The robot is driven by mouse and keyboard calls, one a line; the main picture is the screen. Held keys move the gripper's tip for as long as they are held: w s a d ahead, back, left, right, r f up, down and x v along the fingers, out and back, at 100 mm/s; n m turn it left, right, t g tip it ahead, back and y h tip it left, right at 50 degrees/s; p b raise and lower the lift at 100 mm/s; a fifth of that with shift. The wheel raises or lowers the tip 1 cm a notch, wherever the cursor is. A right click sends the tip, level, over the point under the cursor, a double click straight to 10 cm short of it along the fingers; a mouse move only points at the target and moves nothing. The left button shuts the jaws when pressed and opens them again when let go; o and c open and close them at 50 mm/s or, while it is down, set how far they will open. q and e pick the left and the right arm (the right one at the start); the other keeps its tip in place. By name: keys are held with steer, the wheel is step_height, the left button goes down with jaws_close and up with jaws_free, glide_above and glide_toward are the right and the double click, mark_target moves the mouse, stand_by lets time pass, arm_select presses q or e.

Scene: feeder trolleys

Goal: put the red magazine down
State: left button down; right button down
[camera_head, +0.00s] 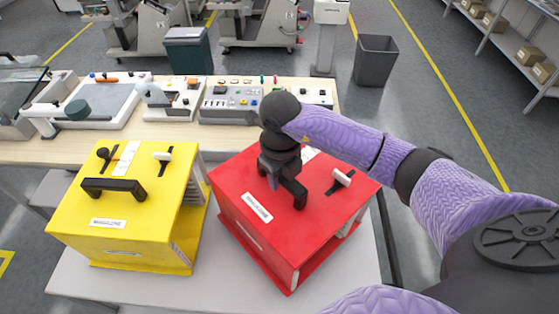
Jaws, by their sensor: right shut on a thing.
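The red magazine (318,228) is a box with a white label on its top, at the middle right of the white surface in front of me. It is turned at an angle to the yellow magazine. My right gripper (284,190) is over its top and shut on its handle, which the gripper mostly hides. The box's bottom edge appears at or just over the white surface (215,291); I cannot tell whether it touches. My left gripper is not in view.
A yellow magazine (130,237) with a black handle stands close on the left. A wooden workbench (95,150) with devices runs behind. A grey bin (375,60) stands on the floor beyond. Shelves with boxes are at the far right.

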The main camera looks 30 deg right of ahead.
steer(key=shift+w+f, duration=0.15)
steer(key=shift+f, duration=0.65)
steer(key=shift+c, duration=1.8)
jaws_free()
step_height(320, 180, up, 12)
steer(key=shift+f+b, duration=0.1)
steer(key=shift+b, duration=0.35)
steer(key=shift+a, duration=0.1)
